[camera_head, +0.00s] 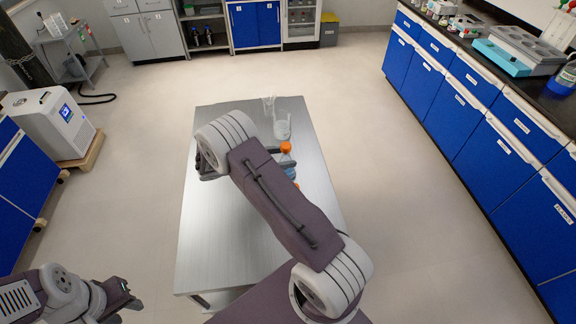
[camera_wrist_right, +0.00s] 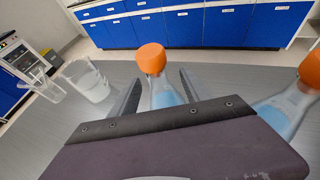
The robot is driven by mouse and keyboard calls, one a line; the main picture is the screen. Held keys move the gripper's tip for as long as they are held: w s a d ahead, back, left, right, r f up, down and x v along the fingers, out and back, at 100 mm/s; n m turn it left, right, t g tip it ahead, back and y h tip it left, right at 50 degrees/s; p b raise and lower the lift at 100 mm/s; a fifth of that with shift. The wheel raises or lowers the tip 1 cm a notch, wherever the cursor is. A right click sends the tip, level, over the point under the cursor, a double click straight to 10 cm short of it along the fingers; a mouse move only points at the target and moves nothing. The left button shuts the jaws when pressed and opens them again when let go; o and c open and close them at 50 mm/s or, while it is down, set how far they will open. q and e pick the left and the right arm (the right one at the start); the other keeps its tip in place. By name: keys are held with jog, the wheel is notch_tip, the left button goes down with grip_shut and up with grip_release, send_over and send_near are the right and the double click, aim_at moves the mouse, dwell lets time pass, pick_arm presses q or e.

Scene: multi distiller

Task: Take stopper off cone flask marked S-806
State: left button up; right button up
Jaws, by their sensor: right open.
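A cone flask with blue liquid (camera_wrist_right: 163,96) and an orange stopper (camera_wrist_right: 151,58) stands between the two fingers of my open right gripper (camera_wrist_right: 157,97), with gaps beside it. The stopper sits in the flask's mouth, above the fingers. In the head view the orange stopper (camera_head: 286,147) shows beside my right arm, which hides most of the gripper. A second flask with blue liquid (camera_wrist_right: 287,108) and orange stopper (camera_wrist_right: 312,68) stands at the right edge of the wrist view. No S-806 marking is readable. My left gripper (camera_head: 124,297) is low at left, away from the table; its opening is unclear.
The flasks stand on a grey metal table (camera_head: 210,245). A clear beaker (camera_wrist_right: 88,82) and another glass vessel (camera_wrist_right: 46,86) stand left of the flask in the wrist view. Blue cabinets (camera_head: 470,110) line the right side. The table's left front is clear.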

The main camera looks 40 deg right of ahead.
jog(key=shift+p+x, duration=0.4)
jog(key=shift+x, duration=2)
jog(key=shift+w+a, duration=0.1)
jog(key=shift+a, duration=0.05)
grip_shut()
jog(key=shift+r, duration=0.5)
notch_tip(320, 180, up, 3)
jog(key=shift+r, duration=0.1)
jog(key=s+d+r+b, duration=0.1)
jog(key=s+d+r, duration=0.4)
jog(key=d, duration=0.5)
jog(key=shift+s+r, duration=0.35)
jog(key=shift+r, duration=0.5)
jog(key=c, duration=0.6)
grip_release()
jog(key=shift+d, duration=0.15)
grip_shut()
